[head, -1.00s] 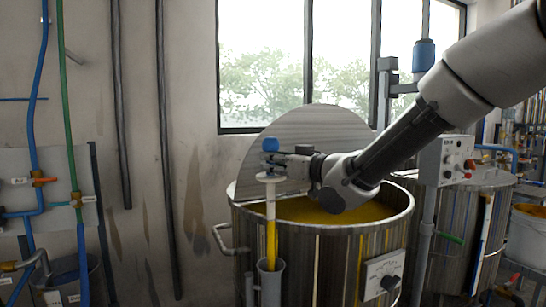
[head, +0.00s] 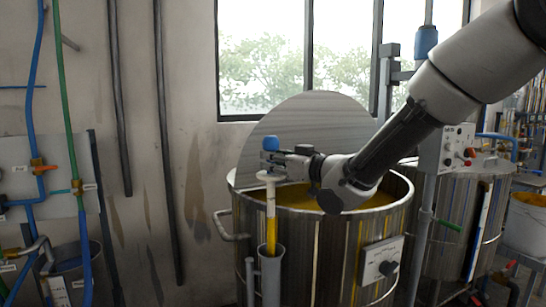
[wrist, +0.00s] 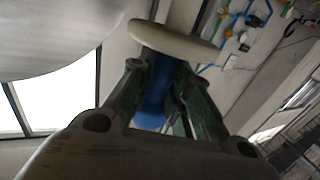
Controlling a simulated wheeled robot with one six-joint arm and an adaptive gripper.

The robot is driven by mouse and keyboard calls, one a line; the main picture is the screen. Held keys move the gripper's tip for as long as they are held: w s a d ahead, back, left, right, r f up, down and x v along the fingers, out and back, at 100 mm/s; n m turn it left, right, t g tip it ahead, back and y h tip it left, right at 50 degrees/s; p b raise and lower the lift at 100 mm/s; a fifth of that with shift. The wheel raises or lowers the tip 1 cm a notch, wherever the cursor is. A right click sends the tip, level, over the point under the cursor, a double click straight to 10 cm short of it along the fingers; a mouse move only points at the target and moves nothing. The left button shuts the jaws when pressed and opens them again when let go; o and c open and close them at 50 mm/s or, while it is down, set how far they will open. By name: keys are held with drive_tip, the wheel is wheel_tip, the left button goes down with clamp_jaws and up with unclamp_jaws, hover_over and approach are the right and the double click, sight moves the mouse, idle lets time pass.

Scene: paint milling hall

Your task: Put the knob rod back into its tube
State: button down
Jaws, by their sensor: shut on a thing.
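The knob rod has a blue knob (head: 270,144), a white disc below it and a pale shaft (head: 270,205) coated yellow lower down. It stands about upright at the vat's near left side. Its yellow lower part goes into the mouth of the grey tube (head: 271,283), so its lower end is hidden. A length of shaft shows between disc and tube. My gripper (head: 274,157) reaches in from the right and is shut on the rod at the knob. In the wrist view the fingers (wrist: 165,85) close around the blue knob (wrist: 152,103), with the white disc (wrist: 175,43) beyond.
The steel vat (head: 335,255) of yellow paint stands beside the tube, with its round lid (head: 310,120) raised behind my gripper. A side handle (head: 226,232) sticks out left of the tube. Pipes and a valve panel (head: 40,185) are on the left wall.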

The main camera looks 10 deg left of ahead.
hover_over(273, 225)
drive_tip(key=shift+w+f, duration=0.15)
drive_tip(key=shift+f, duration=4.1)
drive_tip(key=shift+f, duration=5)
